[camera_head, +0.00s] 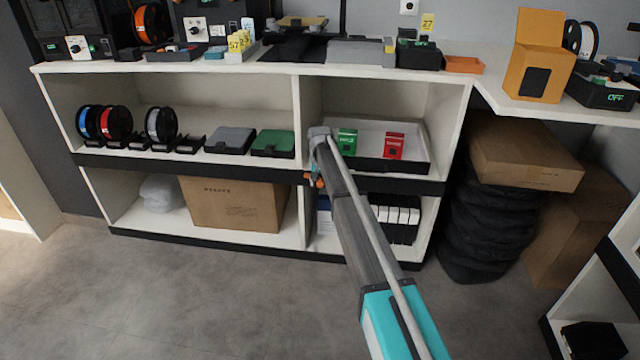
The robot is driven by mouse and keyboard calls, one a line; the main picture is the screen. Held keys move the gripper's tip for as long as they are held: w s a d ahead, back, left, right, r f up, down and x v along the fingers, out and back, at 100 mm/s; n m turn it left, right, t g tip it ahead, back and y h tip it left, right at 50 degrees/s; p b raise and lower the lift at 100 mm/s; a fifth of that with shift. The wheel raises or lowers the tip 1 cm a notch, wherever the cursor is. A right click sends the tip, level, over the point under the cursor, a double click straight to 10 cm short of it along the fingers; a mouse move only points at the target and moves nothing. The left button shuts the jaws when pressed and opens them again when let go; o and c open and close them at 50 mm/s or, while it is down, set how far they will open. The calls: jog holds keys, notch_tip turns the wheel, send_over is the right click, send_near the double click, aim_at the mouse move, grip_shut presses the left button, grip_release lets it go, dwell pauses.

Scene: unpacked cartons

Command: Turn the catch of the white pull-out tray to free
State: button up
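The white pull-out tray (415,136) sits in the upper right compartment of the white shelf unit, with a dark front edge. A green box (347,141) and a red box (393,146) stand in it. My arm reaches up from the bottom right to the tray's left front corner. My gripper (315,181) is at its end, beside the divider and at the height of the black front strip. It is small and partly hidden by the arm, so its opening cannot be made out. I cannot make out the tray's catch; the arm covers that area.
Spools (104,122) and dark and green cases (272,143) fill the upper left compartment. A large carton (233,203) stands below. Black binders (396,219) stand under the tray. The floor in front is clear.

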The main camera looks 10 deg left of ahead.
grip_shut()
jog(key=shift+a+f+h, duration=0.1)
jog(key=shift+a+h, duration=0.05)
jog(key=shift+h, duration=0.85)
jog(key=shift+h+b, duration=0.4)
jog(key=shift+h, duration=0.2)
jog(key=shift+o, duration=1.3)
grip_release()
